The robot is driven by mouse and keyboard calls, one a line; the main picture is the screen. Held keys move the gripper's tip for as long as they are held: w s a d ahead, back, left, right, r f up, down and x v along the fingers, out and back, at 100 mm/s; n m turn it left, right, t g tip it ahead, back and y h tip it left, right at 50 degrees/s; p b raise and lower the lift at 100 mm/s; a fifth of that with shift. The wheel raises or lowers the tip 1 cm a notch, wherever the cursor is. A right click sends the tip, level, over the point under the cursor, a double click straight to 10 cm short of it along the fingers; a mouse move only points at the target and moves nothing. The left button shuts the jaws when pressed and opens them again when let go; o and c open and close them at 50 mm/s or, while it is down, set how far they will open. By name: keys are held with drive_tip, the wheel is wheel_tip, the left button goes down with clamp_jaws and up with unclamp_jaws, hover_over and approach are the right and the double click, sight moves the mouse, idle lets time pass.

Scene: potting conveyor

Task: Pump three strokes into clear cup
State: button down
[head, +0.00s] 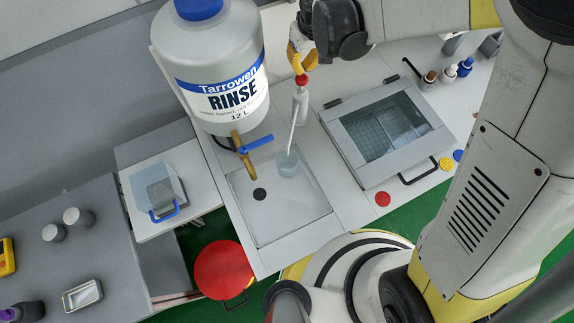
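A pale bottle with a red pump head (301,81) stands upright at the back edge of the sink tray. A thin white line, spout or liquid, runs from the bottle (299,103) down toward the clear cup (288,164). The clear cup stands on the sink tray and looks bluish; its fill level is too small to read. My gripper (302,65), with yellow fingers, points down right over the red pump head. I cannot tell whether it touches the head or whether the fingers are shut.
A large RINSE jug (215,75) with a blue-handled tap stands left of the pump. A lidded glass-topped box (385,130) is on the right. Small bottles (448,74) stand at the far right. A clear container (158,188) sits at left, above a red stool (224,270).

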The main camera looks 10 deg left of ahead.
sight(302, 78)
drive_tip(key=shift+f, duration=0.1)
idle(0.3)
drive_tip(key=shift+f+b, duration=2.3)
drive_tip(key=shift+f, duration=0.15)
drive_tip(key=shift+r, duration=0.25)
drive_tip(key=shift+r+p, duration=1.7)
drive_tip(key=shift+r, duration=0.6)
drive_tip(key=shift+f, duration=0.15)
